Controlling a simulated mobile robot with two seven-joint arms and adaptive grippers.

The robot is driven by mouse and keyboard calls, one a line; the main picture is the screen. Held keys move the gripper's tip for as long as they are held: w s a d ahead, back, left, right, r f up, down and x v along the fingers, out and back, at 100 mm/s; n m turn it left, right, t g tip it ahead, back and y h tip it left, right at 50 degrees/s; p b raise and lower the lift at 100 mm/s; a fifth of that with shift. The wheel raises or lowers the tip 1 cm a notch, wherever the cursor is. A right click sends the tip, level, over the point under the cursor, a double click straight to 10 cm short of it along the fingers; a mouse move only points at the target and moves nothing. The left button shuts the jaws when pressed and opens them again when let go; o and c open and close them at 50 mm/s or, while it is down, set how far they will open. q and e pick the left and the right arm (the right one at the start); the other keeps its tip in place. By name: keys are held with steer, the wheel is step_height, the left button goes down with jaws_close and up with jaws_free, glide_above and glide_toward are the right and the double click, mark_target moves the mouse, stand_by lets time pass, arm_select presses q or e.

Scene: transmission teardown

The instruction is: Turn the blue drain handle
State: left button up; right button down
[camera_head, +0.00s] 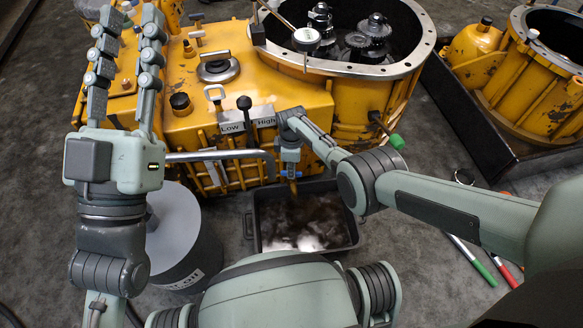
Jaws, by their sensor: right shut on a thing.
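The yellow transmission housing (250,70) stands ahead of me. My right gripper (290,166) is at its lower front, pointing down and shut on a small blue part that appears to be the drain handle (289,157). The fingers hide most of the handle, so its angle cannot be told. A brownish-orange piece (293,187) shows just below it. Under this, a black drain pan (353,232) lies on the floor with a dark brown, shiny bottom. My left gripper (131,16) is open and empty, fingers pointing up, in front of the housing's left side.
A Low/High shift lever (245,106) and a grey bar (225,155) are near my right gripper. A grey drum (180,235) stands left of the pan. Green- and red-handled tools (505,272) lie at the right. Another yellow housing (540,75) sits in a dark tray.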

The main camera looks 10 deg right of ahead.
steer(key=shift+n, duration=1.6)
steer(key=c, duration=1.6)
jaws_free()
steer(key=shift+o, duration=0.2)
step_height(320, 180, up, 12)
